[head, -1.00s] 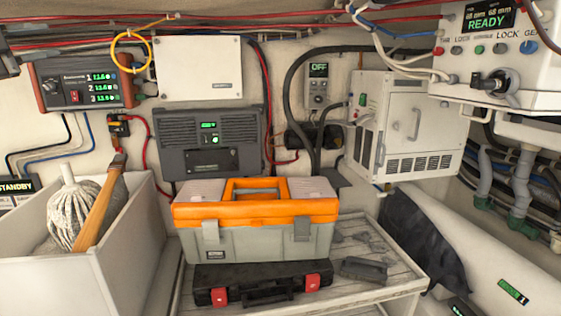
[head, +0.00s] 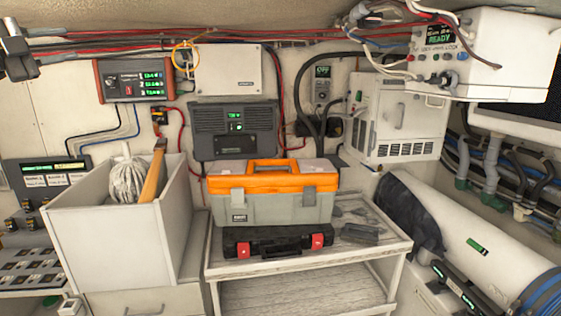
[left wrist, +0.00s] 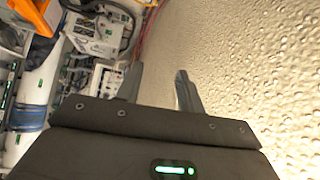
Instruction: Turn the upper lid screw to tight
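A flat white box with a plain front cover (head: 228,70) is on the back wall, and a white vented cabinet (head: 400,117) is to its right. I cannot make out a lid screw or a tight mark on either; they are too small to tell. My left gripper (head: 18,66) is at the top left corner of the head view, well left of the white box and apart from it. In the left wrist view my left gripper (left wrist: 158,84) has its two fingers apart with nothing between them, beside a bumpy pale surface (left wrist: 245,70). My right gripper is not in view.
An orange and grey toolbox (head: 272,195) stands on a black case (head: 277,240) on a shelf. A white bin (head: 118,235) with a mop is at left. A control box (head: 500,55) hangs at upper right. Cables run along the wall under the ceiling.

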